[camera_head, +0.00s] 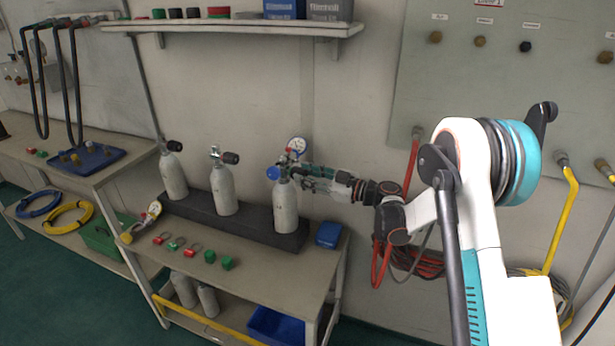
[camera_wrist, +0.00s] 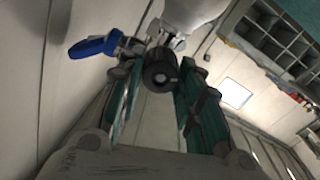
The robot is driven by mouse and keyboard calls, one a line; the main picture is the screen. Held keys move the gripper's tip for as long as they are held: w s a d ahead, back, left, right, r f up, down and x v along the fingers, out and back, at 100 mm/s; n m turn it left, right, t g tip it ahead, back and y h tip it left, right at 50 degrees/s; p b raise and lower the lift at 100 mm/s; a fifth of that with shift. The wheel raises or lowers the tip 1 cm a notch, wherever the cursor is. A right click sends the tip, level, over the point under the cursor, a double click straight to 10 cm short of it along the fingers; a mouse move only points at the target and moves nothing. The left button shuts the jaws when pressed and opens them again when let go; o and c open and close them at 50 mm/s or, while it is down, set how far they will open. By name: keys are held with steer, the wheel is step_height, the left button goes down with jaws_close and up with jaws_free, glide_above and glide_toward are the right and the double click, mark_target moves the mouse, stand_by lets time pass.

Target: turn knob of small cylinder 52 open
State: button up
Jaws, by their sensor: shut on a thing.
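Three pale grey cylinders stand upright in a dark rack (camera_head: 244,224) on the bench. My gripper (camera_head: 299,172) reaches in from the right to the valve of the rightmost cylinder (camera_head: 285,208). A blue round part (camera_head: 273,173) sits on the left of that valve, and it also shows in the wrist view (camera_wrist: 92,46). In the wrist view, a black knob (camera_wrist: 160,70) lies between the green fingers of my gripper (camera_wrist: 158,84), which is shut on it. My gripper hides the knob in the head view. No cylinder number is legible.
The middle cylinder (camera_head: 223,190) and left cylinder (camera_head: 173,175) have black knobs on their right. A gauge (camera_head: 297,144) stands just behind the gripped valve. A blue box (camera_head: 329,235) lies right of the rack, and a shelf (camera_head: 235,27) is above.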

steer(key=n, duration=1.2)
steer(key=shift+s+f+n, duration=0.1)
steer(key=shift+n, duration=0.3)
stand_by(0.3)
steer(key=o, duration=1.1)
steer(key=shift+c, duration=0.2)
steer(key=v, duration=1.2)
